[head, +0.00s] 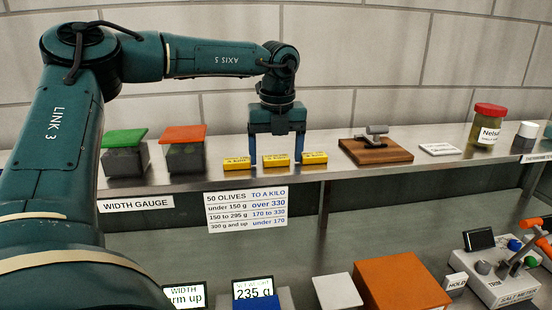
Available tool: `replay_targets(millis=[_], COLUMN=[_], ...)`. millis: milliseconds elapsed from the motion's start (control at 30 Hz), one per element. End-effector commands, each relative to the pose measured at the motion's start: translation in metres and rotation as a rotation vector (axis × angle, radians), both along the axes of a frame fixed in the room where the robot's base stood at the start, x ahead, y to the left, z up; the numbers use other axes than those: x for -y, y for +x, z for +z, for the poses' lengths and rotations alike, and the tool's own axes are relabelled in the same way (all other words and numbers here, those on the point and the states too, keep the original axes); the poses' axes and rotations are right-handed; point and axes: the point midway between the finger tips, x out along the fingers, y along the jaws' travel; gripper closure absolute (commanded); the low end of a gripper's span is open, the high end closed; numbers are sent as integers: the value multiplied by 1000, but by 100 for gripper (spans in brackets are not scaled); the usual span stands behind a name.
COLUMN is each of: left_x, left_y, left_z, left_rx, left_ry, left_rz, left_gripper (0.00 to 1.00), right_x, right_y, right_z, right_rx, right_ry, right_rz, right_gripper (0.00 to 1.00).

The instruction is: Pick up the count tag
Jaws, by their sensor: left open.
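Three yellow tags lie in a row on the metal shelf: a left tag (237,164), a middle tag (276,160) and a right tag (314,158). Their printed words are too small to read surely, so I cannot tell which is the count tag. My left gripper (276,148) points down over the row, open, with blue fingers. Its fingertips are at the two ends of the middle tag, near the gaps to its neighbours. I cannot tell whether they touch any tag. My right gripper is not in view.
Green-lidded (125,153) and orange-lidded (184,148) boxes stand left on the shelf. A wooden board (375,152) with a metal piece, a white card (439,149) and a red-capped jar (487,127) stand right. A printed chart (246,210) hangs below. The lower bench holds an orange box (402,283) and a salt meter (503,280).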

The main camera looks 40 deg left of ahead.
Motion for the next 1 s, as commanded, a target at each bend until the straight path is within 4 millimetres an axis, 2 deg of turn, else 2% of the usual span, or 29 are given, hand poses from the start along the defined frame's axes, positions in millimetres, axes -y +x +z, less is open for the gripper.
replay_targets(millis=[133, 700, 1000], left_x=[0, 0, 0], left_y=[0, 0, 1], left_z=[0, 1, 6], left_rx=[1, 1, 3], left_ry=[-1, -1, 0], left_rz=[0, -1, -1], left_gripper=[23, 69, 70], right_x=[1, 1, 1], right_y=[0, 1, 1], right_z=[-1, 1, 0], right_rx=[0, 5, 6], right_ry=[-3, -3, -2], right_rz=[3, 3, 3], right_gripper=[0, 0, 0])
